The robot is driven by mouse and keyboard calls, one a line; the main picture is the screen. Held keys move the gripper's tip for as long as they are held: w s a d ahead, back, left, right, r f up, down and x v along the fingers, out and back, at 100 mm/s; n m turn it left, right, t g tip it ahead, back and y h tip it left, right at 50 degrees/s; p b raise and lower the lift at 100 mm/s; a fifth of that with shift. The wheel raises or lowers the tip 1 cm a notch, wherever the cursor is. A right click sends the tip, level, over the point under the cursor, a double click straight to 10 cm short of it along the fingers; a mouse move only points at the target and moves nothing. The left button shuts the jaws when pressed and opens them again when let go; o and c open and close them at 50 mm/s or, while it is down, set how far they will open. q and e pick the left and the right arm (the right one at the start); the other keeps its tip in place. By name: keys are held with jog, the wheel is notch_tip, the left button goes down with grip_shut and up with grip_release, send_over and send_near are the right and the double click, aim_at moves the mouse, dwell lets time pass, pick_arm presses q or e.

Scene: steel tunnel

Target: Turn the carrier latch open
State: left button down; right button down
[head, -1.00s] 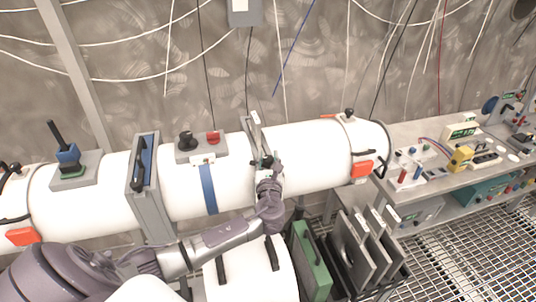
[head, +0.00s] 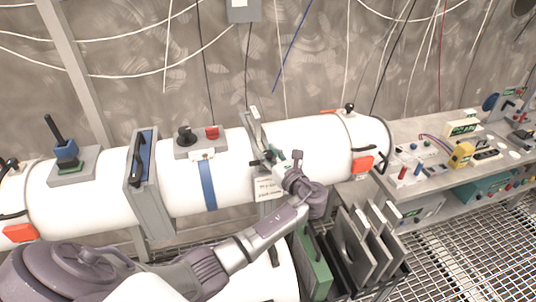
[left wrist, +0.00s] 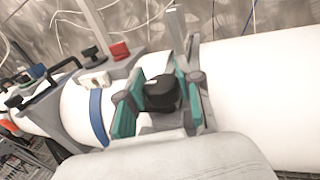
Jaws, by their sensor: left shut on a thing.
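A black knob, which looks like the carrier latch (left wrist: 162,94), sits by a grey slotted frame on the white tube. My left gripper (left wrist: 160,92) has its teal-padded fingers on both sides of this knob and is shut on it. In the head view my left gripper (head: 274,160) reaches the front of the tube beside the upright grey frame (head: 254,126). The fingers hide most of the knob there, and its exact turn angle is hard to tell. My right gripper is not in view.
On the white tube (head: 310,135) to the left are a blue strap (head: 208,185), a box with a black knob and red button (head: 200,140), and a second frame with a black handle (head: 140,165). A rack of grey plates (head: 365,240) stands below right.

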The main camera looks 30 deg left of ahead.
pick_arm(q)
jog(key=shift+r, duration=0.15)
jog(key=c, duration=0.7)
grip_release()
jog(key=shift+c, duration=0.2)
jog(key=v, duration=1.2)
